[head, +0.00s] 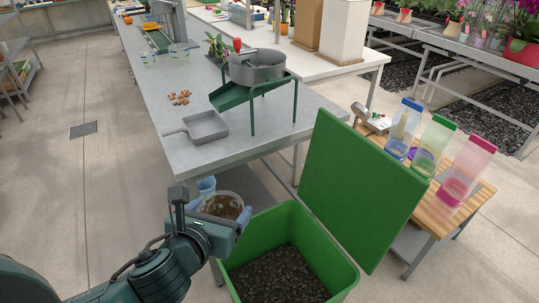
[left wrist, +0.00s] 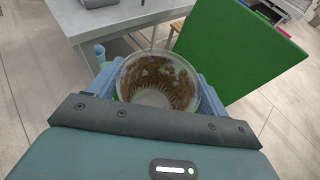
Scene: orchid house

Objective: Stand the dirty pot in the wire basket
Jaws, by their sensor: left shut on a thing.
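The dirty pot (head: 222,206) is a clear round pot with brown dirt clinging inside. My left gripper (head: 219,213) is shut on it, with a light blue finger on either side, and holds it beside the front end of the grey bench, left of the green bin. In the left wrist view, the pot (left wrist: 157,82) sits between the blue fingers, and I look down into it: dirt and pale bits line its wall, and its base is pale and ribbed. I cannot make out a wire basket in either view. My right gripper is out of view.
The green bin (head: 238,273) holds dark bark, and its raised lid (head: 362,190) stands to the right. The grey bench (head: 178,140) carries a scoop tray (head: 204,127) and a sieve on a green stand (head: 257,67).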

